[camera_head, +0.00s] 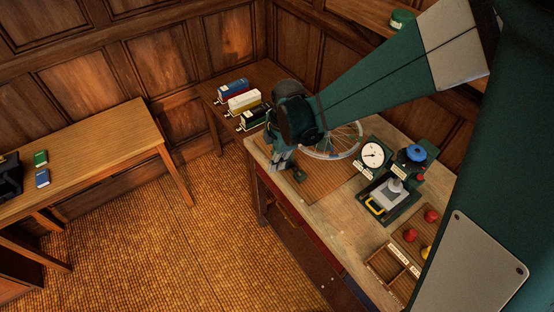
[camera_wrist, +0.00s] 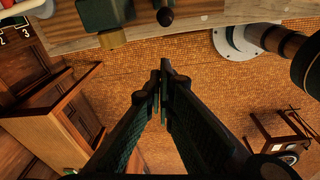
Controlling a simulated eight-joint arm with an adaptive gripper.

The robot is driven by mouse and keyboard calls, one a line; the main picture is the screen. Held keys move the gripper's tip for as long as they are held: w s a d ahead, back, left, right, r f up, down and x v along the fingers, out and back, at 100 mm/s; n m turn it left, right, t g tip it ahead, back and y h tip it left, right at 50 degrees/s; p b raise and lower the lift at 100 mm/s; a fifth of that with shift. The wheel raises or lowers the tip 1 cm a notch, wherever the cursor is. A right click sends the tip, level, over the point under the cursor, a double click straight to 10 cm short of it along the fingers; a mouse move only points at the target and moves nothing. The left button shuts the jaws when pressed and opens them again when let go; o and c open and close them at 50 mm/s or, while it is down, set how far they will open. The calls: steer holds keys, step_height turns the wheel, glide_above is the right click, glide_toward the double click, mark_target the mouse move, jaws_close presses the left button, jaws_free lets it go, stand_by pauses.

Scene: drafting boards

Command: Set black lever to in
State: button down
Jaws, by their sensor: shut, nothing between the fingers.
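A small black knob (camera_head: 299,175), which looks like the end of the black lever, stands out at the front edge of the workbench, just right of my gripper. In the wrist view a black rounded knob (camera_wrist: 165,16) shows at the bench edge, beside a dark green block (camera_wrist: 104,14). My gripper (camera_head: 279,162) hangs at the bench's left front edge. In the wrist view its fingers (camera_wrist: 165,68) are together and empty, below the knob in the picture and apart from it. The lever's base is hidden by my arm, and no "in" marking is readable.
A spoked wheel (camera_head: 347,141) is behind my gripper. Open floor (camera_head: 185,240) lies left of the bench.

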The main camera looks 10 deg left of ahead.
steer(key=shift+w+d+f+p, duration=0.15)
steer(key=shift+w+d+f, duration=0.25)
steer(key=shift+f, duration=0.35)
steer(key=shift+w+d+f+p, duration=0.2)
steer(key=shift+d+f, duration=0.25)
steer(key=shift+f, duration=0.35)
steer(key=shift+w+d+f+p, duration=0.1)
steer(key=shift+w+d+f, duration=0.35)
steer(key=shift+f, duration=0.3)
steer(key=shift+g+y, duration=0.5)
steer(key=shift+w+d+r+b, duration=0.5)
steer(key=shift+w+d+b, duration=0.2)
steer(key=shift+d+b, duration=0.1)
steer(key=shift+w+d+r+b, duration=0.5)
steer(key=shift+w+d+b, duration=0.15)
steer(key=shift+w+b, duration=0.1)
steer(key=shift+w+d+r+b, duration=0.15)
steer(key=shift+w+d+b, duration=1.4)
steer(key=shift+w+d, duration=0.3)
steer(key=shift+r, duration=0.1)
